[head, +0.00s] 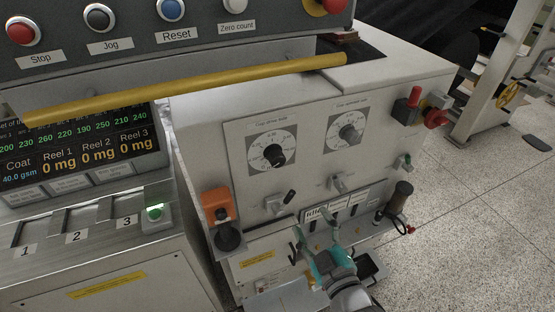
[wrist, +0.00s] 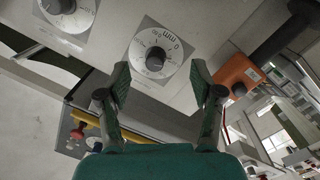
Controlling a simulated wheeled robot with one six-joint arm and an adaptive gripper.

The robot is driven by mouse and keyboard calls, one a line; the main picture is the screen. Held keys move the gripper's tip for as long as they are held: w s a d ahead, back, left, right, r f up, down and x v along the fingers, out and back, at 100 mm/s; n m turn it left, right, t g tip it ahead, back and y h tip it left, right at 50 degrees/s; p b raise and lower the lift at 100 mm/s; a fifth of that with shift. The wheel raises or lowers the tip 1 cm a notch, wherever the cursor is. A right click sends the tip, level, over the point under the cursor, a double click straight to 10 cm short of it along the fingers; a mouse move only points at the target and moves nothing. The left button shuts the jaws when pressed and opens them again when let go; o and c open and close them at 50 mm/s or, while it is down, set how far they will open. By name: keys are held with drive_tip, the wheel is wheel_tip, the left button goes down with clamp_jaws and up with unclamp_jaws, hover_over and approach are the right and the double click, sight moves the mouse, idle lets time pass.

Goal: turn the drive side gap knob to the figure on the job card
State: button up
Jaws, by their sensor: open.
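The left of two round dials on the cabinet's grey front carries a dark gap knob (head: 274,155). Its label looks like "Gap drive side", but the print is small. In the wrist view this knob (wrist: 155,58) sits on its white scale, upside down, ahead of my fingers and apart from them. The pointer's exact figure is too small to read. My gripper (wrist: 160,83) is open and empty. In the head view my gripper (head: 314,245) is low in front of the cabinet, below the dials. I cannot make out a job card.
A second gap knob (head: 348,131) sits to the right. An orange box (head: 217,204) is at the cabinet's left edge. Small levers (head: 280,202) and a labelled strip lie below the dials. A yellow bar (head: 190,90) crosses above. Open floor (head: 480,220) lies to the right.

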sight(279, 163)
drive_tip(key=w+a+r+n, duration=0.1)
drive_tip(key=w+a+r, duration=0.1)
drive_tip(key=w, duration=0.2)
drive_tip(key=w+a+r+n+y, duration=0.1)
drive_tip(key=w+a+r, duration=0.1)
drive_tip(key=w, duration=0.3)
drive_tip(key=w+a+r, duration=0.2)
drive_tip(key=w+a, duration=0.2)
drive_tip(key=w, duration=0.1)
drive_tip(key=shift+w+r+n+y, duration=0.1)
drive_tip(key=shift+w+n+y, duration=0.1)
drive_tip(key=shift+n+y, duration=0.15)
drive_tip(key=c, duration=1.1)
